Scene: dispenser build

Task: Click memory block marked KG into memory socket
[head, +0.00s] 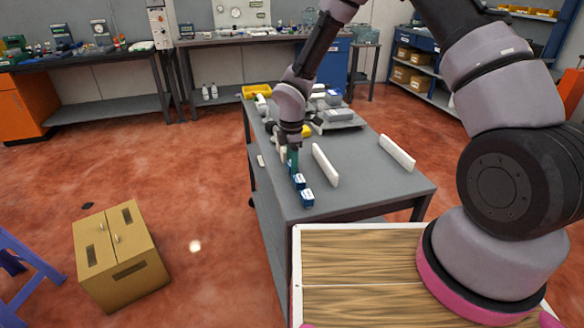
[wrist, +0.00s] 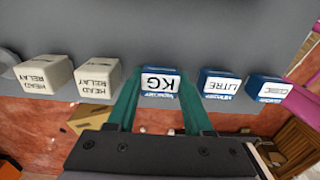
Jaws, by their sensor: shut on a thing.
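The memory block marked KG (wrist: 160,84) is blue with a white label, which reads upside down in the wrist view. My gripper (wrist: 158,97) has its two green fingers on either side of this block and is shut on it. The block is in line with the other blocks along the table edge; I cannot tell whether it is lifted. In the head view my gripper (head: 293,160) points down at the left edge of the grey table (head: 365,170). I cannot make out the memory socket; a grey device (head: 338,117) stands farther back on the table.
Blue blocks marked LITRE (wrist: 221,84) and another blue one (wrist: 266,89) are to the right. Two white HEAD RELAY blocks (wrist: 97,76) (wrist: 45,75) are to the left. Two white upright bars (head: 325,165) (head: 397,152) stand on the table. A yellow tray (head: 257,91) is at the far end.

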